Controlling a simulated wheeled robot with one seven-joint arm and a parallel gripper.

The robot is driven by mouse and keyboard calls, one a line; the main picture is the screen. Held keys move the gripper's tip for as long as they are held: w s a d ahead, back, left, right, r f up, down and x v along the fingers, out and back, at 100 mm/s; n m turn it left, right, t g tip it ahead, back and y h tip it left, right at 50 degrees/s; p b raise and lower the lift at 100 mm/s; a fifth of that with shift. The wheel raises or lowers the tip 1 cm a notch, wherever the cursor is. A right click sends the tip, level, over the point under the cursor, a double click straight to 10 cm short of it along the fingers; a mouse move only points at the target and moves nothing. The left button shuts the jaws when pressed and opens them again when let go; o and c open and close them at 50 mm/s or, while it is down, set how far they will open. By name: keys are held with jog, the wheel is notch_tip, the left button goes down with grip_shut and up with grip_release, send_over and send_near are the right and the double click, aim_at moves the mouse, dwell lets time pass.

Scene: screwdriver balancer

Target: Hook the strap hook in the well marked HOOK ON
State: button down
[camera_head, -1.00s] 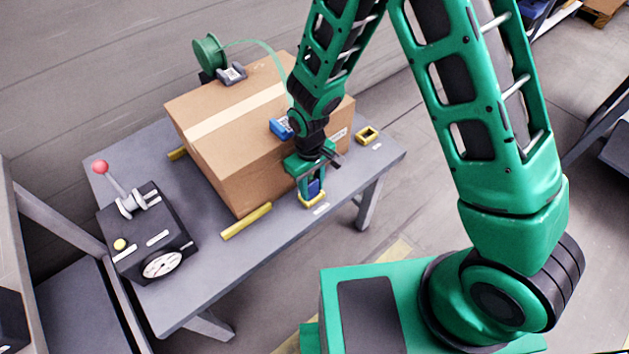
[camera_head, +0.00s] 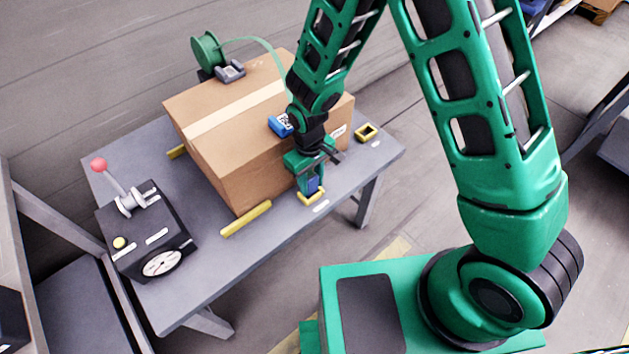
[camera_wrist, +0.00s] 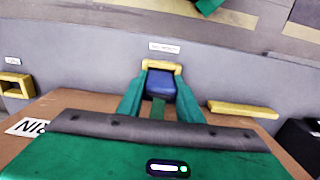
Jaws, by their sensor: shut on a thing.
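My gripper (camera_head: 311,187) points down at the front edge of the table and is shut on the blue strap hook (camera_head: 313,184). The hook shows between the two green fingers in the wrist view (camera_wrist: 160,86), with a green strap (camera_wrist: 158,108) below it. The hook is at a yellow-rimmed well (camera_head: 312,197), whose rim also shows behind it in the wrist view (camera_wrist: 163,66). I cannot tell how deep the hook sits in it. A white label (camera_wrist: 164,47) lies beside this well; its text is too small to read.
The cardboard box (camera_head: 240,165) stands close behind my gripper. A second yellow well (camera_head: 366,132) is to the right. A yellow bar (camera_head: 246,219) lies left of the gripper. A black unit with a red-knobbed lever (camera_head: 150,235) and a green strap reel (camera_head: 207,53) stand farther left.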

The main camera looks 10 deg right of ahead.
jog(key=shift+s+f, duration=0.1)
jog(key=shift+f, duration=0.6)
dwell(1.7)
jog(key=shift+s+f, duration=0.1)
jog(key=shift+f, duration=0.1)
dwell(0.7)
